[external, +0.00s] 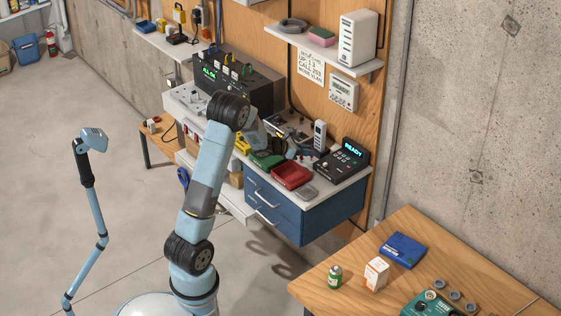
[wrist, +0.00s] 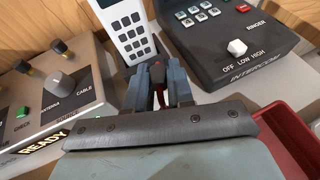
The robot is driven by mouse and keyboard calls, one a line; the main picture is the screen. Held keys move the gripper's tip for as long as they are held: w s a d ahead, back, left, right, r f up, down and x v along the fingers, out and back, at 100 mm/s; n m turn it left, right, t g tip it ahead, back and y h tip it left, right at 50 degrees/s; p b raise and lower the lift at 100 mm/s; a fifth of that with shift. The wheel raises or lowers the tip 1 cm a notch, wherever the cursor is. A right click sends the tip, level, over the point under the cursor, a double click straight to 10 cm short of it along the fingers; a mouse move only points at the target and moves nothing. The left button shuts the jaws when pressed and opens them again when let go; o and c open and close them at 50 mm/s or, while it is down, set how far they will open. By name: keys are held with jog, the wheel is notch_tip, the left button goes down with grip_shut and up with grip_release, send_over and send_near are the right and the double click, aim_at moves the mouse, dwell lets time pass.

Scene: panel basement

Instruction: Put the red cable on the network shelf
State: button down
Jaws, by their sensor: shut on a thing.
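My gripper (wrist: 160,85) is shut on a small dark piece with a strip of red below it, which looks like the red cable (wrist: 161,97). Most of the cable is hidden by the fingers and the gripper body. In the external view my gripper (external: 289,149) is low over the blue cabinet's top, behind the green and red trays; the cable cannot be made out there. The shelf (external: 355,70) on the wood panel, probably the network shelf, is above and right of my gripper. It holds a white upright box, a pink-and-green block and a grey coil.
A white keypad handset (wrist: 128,30) and a dark intercom (wrist: 225,45) stand close beyond the fingers. A grey control box (wrist: 55,100) is at left, a red tray (wrist: 290,140) at right. A white wall box (external: 344,93) hangs under the shelf.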

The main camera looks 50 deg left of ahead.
jog(key=c, duration=1)
grip_release()
